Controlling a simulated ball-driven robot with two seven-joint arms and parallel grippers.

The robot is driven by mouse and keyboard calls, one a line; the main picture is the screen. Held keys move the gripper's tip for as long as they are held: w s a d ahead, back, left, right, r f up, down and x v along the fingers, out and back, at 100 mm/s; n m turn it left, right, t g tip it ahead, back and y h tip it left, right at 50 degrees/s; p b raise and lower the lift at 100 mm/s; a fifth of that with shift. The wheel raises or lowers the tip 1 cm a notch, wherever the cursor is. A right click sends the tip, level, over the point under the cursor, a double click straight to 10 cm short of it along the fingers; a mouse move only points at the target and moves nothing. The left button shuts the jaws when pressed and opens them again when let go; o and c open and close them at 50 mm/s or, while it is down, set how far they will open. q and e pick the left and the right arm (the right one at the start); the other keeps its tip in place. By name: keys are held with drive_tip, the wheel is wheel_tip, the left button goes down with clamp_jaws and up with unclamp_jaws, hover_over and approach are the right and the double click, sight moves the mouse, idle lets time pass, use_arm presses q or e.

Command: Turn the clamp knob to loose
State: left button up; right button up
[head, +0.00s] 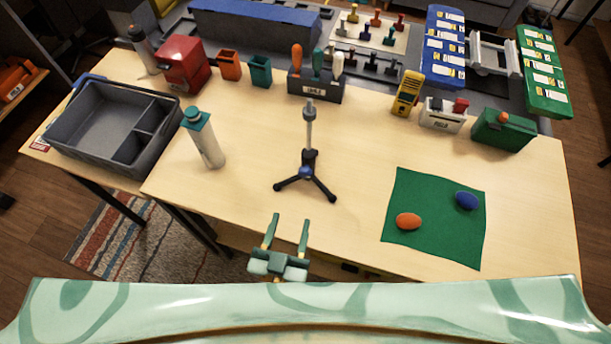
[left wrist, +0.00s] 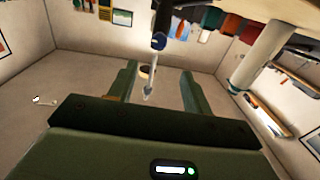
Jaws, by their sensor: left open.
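A small tripod stand (head: 308,150) with black legs and a grey pole stands upright on the middle of the table. A blue knob (head: 306,172) sits low on it, where the legs meet; I take this as the clamp knob. My left gripper (head: 289,221) is open and empty, pointing at the stand from the near table edge, apart from it. The knob's setting cannot be read. My right gripper is not in view.
A white bottle with a teal cap (head: 207,140) stands left of the tripod, beside a grey divided tray (head: 75,140). A green mat (head: 432,222) with an orange and a blue oval lies right. A tool holder (head: 315,88) stands behind. Table around the tripod is clear.

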sight(304, 175)
use_arm(q)
drive_tip(key=b+x, duration=0.3)
drive_tip(key=x, duration=0.8)
drive_tip(key=shift+w+d+f, duration=0.15)
drive_tip(key=shift+w+d, duration=0.15)
drive_tip(key=shift+w, duration=0.4)
drive_tip(key=c, duration=1)
